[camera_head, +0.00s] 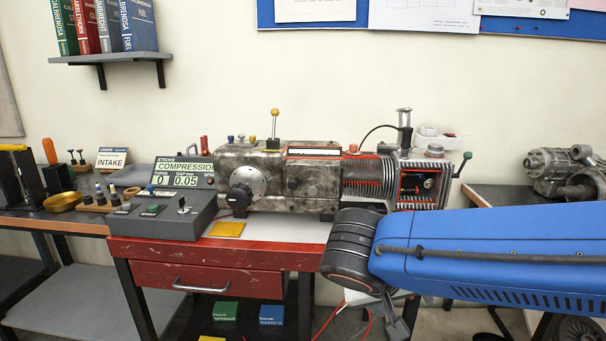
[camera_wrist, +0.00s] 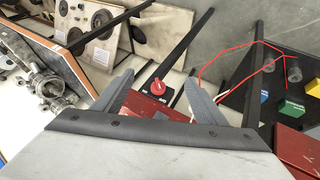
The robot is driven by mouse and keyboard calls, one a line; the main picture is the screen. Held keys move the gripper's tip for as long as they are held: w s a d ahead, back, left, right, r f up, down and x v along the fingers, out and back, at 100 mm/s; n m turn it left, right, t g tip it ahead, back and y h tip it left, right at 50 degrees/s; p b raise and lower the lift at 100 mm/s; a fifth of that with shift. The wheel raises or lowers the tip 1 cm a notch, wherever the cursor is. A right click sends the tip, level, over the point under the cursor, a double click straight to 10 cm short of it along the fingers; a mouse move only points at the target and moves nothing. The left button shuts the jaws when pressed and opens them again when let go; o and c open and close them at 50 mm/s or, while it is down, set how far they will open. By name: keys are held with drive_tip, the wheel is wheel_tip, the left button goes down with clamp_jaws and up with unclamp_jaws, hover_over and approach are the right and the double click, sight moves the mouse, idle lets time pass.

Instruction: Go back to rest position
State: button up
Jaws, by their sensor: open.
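My gripper (camera_wrist: 161,75) is open in the wrist view, its two grey fingers spread with nothing held between them. A red rotary knob (camera_wrist: 157,87) on a dark panel shows in the gap between the fingers, apparently beyond them. In the head view my blue arm comes in from the right. Its dark wrist hangs in front of the right end of the red workbench (camera_head: 195,254), and a small grey part of the gripper shows below it. The fingertips are hard to make out there.
An engine test rig (camera_head: 290,180) stands on the bench, with a control box (camera_head: 165,215) and a yellow pad (camera_head: 227,229). A side table with tools (camera_head: 50,213) is at left. A gearbox (camera_head: 565,170) sits at right behind my arm. Red cables (camera_wrist: 215,58) run near the floor.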

drive_tip(key=s+d+f+n+y, duration=0.1)
drive_tip(key=s+d+f+y, duration=0.3)
drive_tip(key=d, duration=0.6)
drive_tip(key=shift+s+f+y, duration=0.4)
drive_tip(key=shift+s+y, duration=0.6)
drive_tip(key=shift+s, duration=0.85)
idle(1.1)
